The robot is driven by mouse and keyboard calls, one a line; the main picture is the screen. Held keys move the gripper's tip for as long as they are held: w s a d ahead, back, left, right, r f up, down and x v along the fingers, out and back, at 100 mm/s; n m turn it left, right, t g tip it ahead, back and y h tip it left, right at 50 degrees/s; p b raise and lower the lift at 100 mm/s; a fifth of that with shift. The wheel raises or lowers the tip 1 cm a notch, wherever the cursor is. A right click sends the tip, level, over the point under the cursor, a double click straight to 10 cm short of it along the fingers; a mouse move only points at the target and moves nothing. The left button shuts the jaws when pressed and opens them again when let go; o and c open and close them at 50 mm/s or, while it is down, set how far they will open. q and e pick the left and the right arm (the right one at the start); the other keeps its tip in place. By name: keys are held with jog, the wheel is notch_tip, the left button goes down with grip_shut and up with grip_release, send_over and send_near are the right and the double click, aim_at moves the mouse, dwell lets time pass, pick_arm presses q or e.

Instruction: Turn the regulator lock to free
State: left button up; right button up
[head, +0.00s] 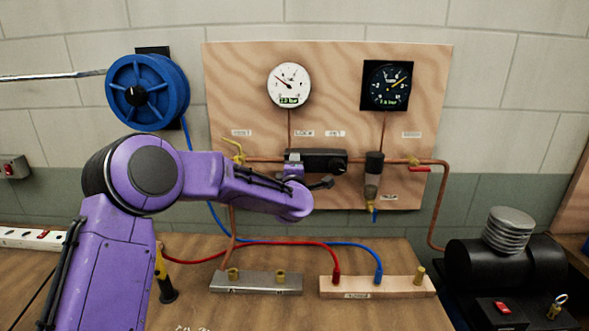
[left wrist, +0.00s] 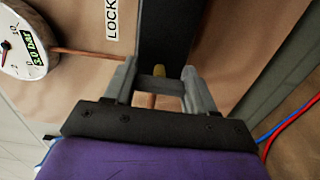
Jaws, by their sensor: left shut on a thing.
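The regulator (head: 325,160) is a dark horizontal body on the pipe line of the wooden panel. My left gripper (left wrist: 162,85) is at its left end, reached by my purple arm from the lower left. In the left wrist view the grey fingers are shut around a small piece at the end of the dark body (left wrist: 168,30), apparently the regulator lock, with brass colour showing between them. The lock's setting is hidden by the gripper. A "LOCK" label (left wrist: 112,18) shows beside the body. My right gripper is not in view.
A white gauge (head: 289,86) and a black gauge (head: 387,85) sit above the pipe. A yellow valve handle (head: 234,150) is left of the regulator; a filter bowl (head: 373,175) and red handle (head: 419,169) are right. A blue reel (head: 147,92) hangs at left.

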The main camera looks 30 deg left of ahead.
pick_arm(q)
jog(key=shift+r, duration=0.1)
dwell(0.3)
jog(key=o, duration=1)
jog(key=shift+o, duration=0.2)
jog(key=b+v, duration=0.4)
jog(key=v, duration=0.6)
jog(key=shift+s, duration=0.2)
